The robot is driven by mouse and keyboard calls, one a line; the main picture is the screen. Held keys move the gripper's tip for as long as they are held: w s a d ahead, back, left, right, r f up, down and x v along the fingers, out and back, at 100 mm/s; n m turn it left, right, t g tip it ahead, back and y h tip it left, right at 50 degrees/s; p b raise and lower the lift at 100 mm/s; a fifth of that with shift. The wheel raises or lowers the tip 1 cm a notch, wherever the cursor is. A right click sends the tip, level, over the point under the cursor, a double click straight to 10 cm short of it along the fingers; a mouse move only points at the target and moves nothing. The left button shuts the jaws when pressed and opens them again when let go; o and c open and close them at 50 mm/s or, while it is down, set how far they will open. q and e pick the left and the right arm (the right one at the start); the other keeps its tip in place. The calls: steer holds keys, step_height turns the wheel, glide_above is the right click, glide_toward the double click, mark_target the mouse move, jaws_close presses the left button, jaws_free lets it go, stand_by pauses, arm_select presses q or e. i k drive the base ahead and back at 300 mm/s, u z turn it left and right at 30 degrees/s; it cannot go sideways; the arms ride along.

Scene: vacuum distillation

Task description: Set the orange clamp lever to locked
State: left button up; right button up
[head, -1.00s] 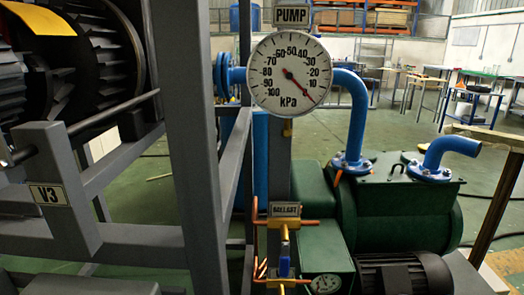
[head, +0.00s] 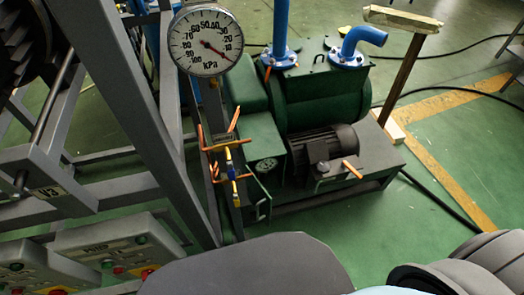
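Several orange levers show in the head view, and I cannot tell which one is the clamp lever. One short orange lever (head: 352,169) sticks out at the front right of the motor on the green pump (head: 318,100). Another orange handle (head: 234,119) rises beside the valve piping under the gauge, with more orange bars around it. A small orange piece (head: 267,73) stands at the pump's upper left. Whether any lever is locked cannot be told. Neither gripper is in view; only dark grey parts of my own body show along the bottom.
A round kPa gauge (head: 206,40) stands above the valve piping. A grey frame (head: 150,120) fills the left, with control boxes (head: 115,245) below. Blue pipes (head: 362,40) rise from the pump. A wooden post (head: 402,75) stands right of it.

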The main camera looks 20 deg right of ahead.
mark_target(344, 163)
steer(key=z, duration=1.9)
steer(key=k, duration=0.75)
steer(key=z, duration=0.85)
steer(key=i, duration=0.65)
steer(key=u, duration=0.75)
steer(key=i, duration=0.75)
steer(key=u, duration=0.8)
